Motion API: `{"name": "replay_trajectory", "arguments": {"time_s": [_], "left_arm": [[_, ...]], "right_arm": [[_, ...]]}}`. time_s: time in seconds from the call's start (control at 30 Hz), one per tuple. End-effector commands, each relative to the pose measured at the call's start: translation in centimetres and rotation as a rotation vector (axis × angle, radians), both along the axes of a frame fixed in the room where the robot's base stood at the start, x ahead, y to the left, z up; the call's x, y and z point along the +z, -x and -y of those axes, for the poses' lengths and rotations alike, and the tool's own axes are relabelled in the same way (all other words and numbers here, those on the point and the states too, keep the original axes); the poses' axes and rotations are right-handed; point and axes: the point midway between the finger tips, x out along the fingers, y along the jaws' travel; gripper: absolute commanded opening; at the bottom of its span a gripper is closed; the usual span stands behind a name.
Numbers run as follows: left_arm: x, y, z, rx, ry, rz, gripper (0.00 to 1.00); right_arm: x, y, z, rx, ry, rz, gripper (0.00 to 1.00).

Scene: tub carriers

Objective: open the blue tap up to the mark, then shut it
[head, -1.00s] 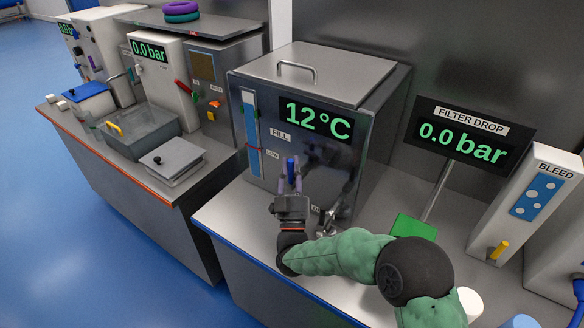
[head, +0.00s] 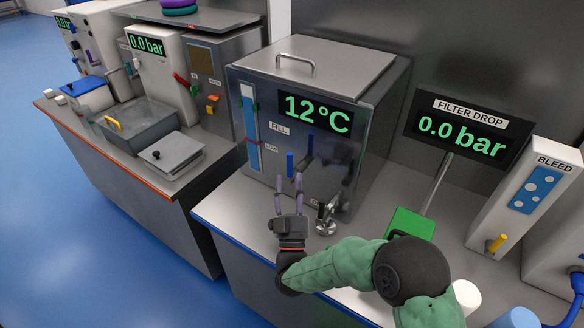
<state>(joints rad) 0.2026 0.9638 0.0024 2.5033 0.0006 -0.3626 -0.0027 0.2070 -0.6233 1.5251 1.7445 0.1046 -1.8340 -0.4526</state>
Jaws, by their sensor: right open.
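The steel tank (head: 330,165) has a blue tap lever (head: 290,165) on its front, standing upright. A tall sight tube (head: 250,128) at the tank's left edge holds a blue column with a pale part at its top. A green marker (head: 255,106) sits beside its upper part and a reddish one lower down. FILL (head: 279,128) and LOW labels are next to it. My right gripper (head: 288,182) is open and empty, its fingertips just below and in front of the lever, apparently apart from it. My left gripper is out of view.
A metal spout (head: 325,220) sticks out low on the tank, right of my gripper. A green block (head: 411,224) and a FILTER DROP display (head: 466,130) on a post stand to the right. A yellow lever (head: 497,242) is on the BLEED unit. The counter's left front is clear.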

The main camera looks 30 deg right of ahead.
Motion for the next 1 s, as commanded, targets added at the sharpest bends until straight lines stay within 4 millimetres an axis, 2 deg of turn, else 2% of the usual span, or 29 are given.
{"name": "replay_trajectory", "arguments": {"time_s": [0.2,0.4,1.0], "left_arm": [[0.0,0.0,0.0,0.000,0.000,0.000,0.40],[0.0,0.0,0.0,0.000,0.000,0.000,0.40],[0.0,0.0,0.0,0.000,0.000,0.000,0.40]], "right_arm": [[-2.2,2.6,-1.8,0.001,-0.001,-0.002,0.49],[-3.1,3.8,-2.6,0.001,-0.001,0.000,0.49],[-3.3,4.0,-2.7,-0.001,0.000,0.001,0.49]]}}
